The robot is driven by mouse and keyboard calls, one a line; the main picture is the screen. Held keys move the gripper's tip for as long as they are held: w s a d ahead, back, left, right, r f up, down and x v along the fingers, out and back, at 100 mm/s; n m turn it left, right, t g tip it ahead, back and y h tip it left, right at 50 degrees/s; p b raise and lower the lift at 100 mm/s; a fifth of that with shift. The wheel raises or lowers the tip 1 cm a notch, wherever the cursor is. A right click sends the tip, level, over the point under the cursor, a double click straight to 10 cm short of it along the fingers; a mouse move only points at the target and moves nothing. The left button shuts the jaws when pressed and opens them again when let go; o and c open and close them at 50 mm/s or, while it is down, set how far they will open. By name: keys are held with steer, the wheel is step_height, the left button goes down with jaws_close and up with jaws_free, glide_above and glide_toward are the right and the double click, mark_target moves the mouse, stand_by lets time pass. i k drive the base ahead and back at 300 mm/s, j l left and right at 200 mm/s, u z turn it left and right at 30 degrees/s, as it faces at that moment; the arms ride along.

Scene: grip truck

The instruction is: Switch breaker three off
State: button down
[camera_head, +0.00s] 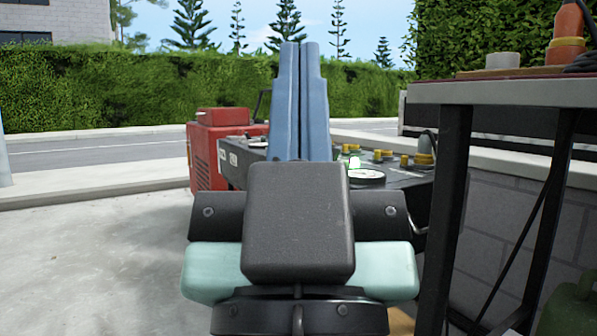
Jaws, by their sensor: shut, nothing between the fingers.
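My gripper (299,46) fills the middle of the head view, seen from behind. Its two long blue fingers point up and lie side by side, shut with nothing between them. Behind it is a dark panel unit (400,178) with a round white gauge, a lit green spot, and yellow knobs on top. White labels show at its left end. My gripper hides the middle of this unit. I cannot make out breaker three or any breaker's position, and cannot tell how far the fingers are from the panel.
A red machine (207,150) stands behind the panel on the left. On the right, a grey-topped table (510,92) with dark legs holds an orange object (566,45) and a grey cylinder (503,61). A low block wall (500,230) runs behind it. The concrete ground (95,255) at left is clear.

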mark_target(336, 152)
steer(key=j+z, duration=0.25)
steer(key=j, duration=0.6)
steer(key=j+z, duration=0.25)
steer(key=j, duration=0.6)
steer(key=k, duration=0.05)
